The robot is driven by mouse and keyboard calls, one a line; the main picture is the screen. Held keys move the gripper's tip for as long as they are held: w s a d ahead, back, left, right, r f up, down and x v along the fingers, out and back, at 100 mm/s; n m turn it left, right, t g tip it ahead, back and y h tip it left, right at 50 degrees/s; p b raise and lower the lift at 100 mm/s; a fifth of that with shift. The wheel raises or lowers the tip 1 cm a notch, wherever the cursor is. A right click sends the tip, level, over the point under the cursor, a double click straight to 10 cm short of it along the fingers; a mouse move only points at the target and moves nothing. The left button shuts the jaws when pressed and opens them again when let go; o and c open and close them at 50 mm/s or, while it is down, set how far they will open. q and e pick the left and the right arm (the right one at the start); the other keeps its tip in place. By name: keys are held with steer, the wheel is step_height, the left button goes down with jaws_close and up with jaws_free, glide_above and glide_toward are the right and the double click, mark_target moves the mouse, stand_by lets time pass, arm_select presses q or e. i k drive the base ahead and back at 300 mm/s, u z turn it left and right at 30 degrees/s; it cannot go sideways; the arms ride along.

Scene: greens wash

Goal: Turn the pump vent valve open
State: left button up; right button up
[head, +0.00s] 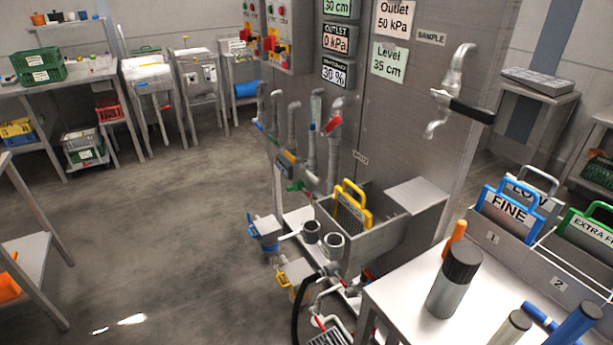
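Which fitting is the pump vent valve I cannot tell, as the small labels are too small to read. Several pipes with valves stand at the panel's left edge: one has a red handle (332,124), one a green handle (296,186). A blue-bodied unit (267,231) and a yellow-bodied unit (296,272) sit low beside the steel tank, near grey round ports (333,243). Lower red-handled valves (319,321) are partly hidden by the table. Neither of my grippers is in view.
A steel tank (405,238) holds a yellow-framed screen (351,207). A tap with a black lever (470,109) sticks out of the panel. A white table (405,297) at the front right carries a black-capped cylinder (456,280) and labelled screens. The floor (170,225) at left is clear.

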mark_target(312, 178)
steer(key=u, duration=0.35)
steer(key=k, duration=0.4)
steer(key=u, duration=0.9)
steer(key=i, duration=2.25)
steer(key=z, duration=1.1)
